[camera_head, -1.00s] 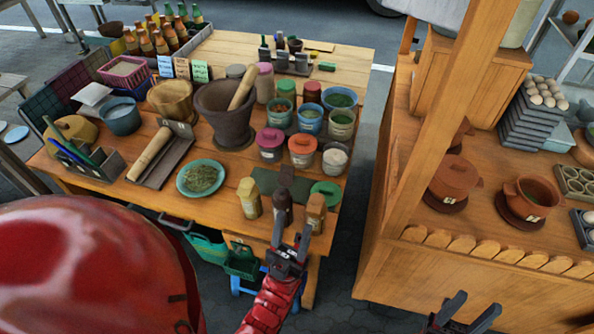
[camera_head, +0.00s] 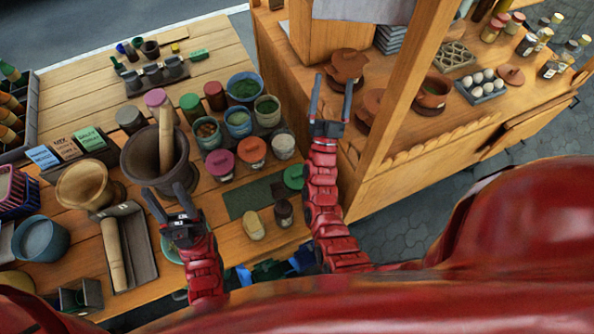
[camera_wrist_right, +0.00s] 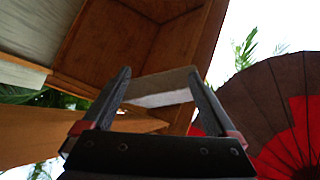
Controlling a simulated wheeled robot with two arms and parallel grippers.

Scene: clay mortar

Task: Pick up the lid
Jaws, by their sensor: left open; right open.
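Several lids are in the head view, and I cannot tell which one the task means. A green lid (camera_head: 293,177) lies near the table's right edge. A clay lid (camera_head: 511,75) lies on the wooden stall beside an egg tray, and a lidded clay pot (camera_head: 347,65) stands further left there. My right gripper (camera_head: 332,82) is open and empty in front of the stall, its fingers overlapping the pots' area in the picture. The right wrist view shows its open fingers (camera_wrist_right: 160,75) with no lid between them. My left gripper (camera_head: 163,190) is open and empty by the mortar.
The stone mortar (camera_head: 155,160) with its pestle stands on the table (camera_head: 225,45) among several jars. A wooden post (camera_head: 400,90) rises at the stall's near side. An open clay pot (camera_head: 432,92) and the egg tray (camera_head: 480,87) stand beyond it.

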